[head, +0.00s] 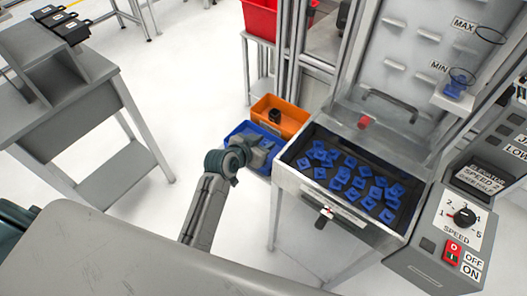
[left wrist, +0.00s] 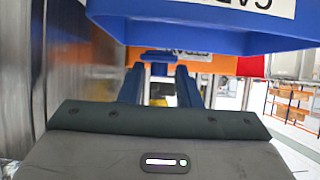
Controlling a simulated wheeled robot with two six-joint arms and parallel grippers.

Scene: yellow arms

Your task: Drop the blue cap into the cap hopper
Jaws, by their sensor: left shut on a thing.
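The cap hopper (head: 282,172) is a metal bin with a dark inside, right of centre in the head view; several blue caps (head: 340,178) lie loose in it. My left gripper (head: 266,152) is left of the hopper, at the blue bin (head: 238,131). In the left wrist view my left gripper (left wrist: 160,82) is shut on a small blue cap (left wrist: 158,57) between its fingertips. The blue bin (left wrist: 200,28) fills the top of that view, close to the fingers. In the head view the held cap is hard to make out. My right gripper is not in view.
An orange bin (head: 290,116) with a dark item stands behind the blue bin. A clear panel marked MAX and MIN rises behind the hopper. A speed control box (head: 455,225) is at its right. A grey table (head: 95,115) stands at the left; open floor lies between.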

